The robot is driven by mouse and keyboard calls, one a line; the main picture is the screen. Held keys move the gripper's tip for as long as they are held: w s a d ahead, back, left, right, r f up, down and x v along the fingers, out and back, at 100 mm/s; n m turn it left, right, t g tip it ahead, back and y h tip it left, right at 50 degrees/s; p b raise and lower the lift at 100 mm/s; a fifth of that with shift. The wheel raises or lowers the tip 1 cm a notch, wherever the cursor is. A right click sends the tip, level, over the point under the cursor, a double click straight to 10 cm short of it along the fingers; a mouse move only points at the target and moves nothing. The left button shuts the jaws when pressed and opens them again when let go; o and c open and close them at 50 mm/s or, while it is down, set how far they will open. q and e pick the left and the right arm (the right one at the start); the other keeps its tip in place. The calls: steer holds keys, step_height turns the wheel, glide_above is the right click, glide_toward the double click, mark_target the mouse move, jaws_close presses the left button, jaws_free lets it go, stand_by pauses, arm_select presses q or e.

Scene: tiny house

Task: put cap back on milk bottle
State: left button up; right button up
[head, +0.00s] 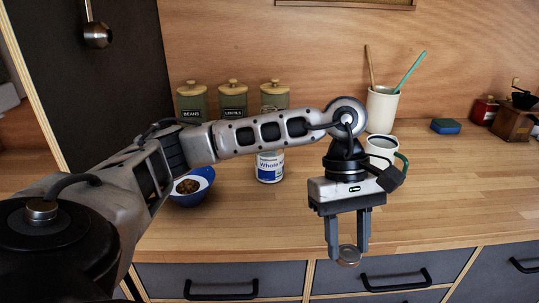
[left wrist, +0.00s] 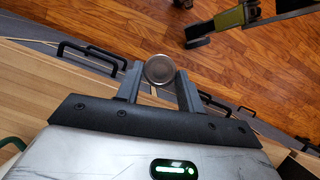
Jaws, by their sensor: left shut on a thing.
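My left gripper (head: 348,256) points down in front of the counter's front edge, shut on a small round metallic cap (head: 349,257). In the left wrist view the cap (left wrist: 159,70) sits between the two fingertips (left wrist: 159,76), its round face toward the camera. The milk bottle (head: 270,167), white with a blue label reading "Whole", stands upright on the counter, left of and behind the gripper. My left arm passes in front of its upper part, so its mouth is hidden.
A blue bowl with brown food (head: 190,188) stands left of the bottle. Canisters (head: 232,98) line the wall. A white mug (head: 381,149) is behind the gripper, with a utensil holder (head: 381,108) farther back.

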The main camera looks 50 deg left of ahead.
mark_target(350, 245)
arm_select(q)
steer(key=f+m+y, duration=0.1)
steer(key=m, duration=0.2)
steer(key=f+m+g, duration=0.1)
steer(key=m, duration=0.1)
steer(key=f+m+g+y, duration=0.1)
steer(key=m, duration=0.2)
steer(key=shift+w+d+m+y, duration=0.15)
steer(key=shift+w+m+y, duration=0.15)
steer(key=shift+w, duration=0.05)
steer(key=m, duration=0.1)
steer(key=f+m+y, duration=0.1)
steer(key=m, duration=0.1)
steer(key=shift+f+m, duration=0.2)
steer(key=shift+m, duration=0.1)
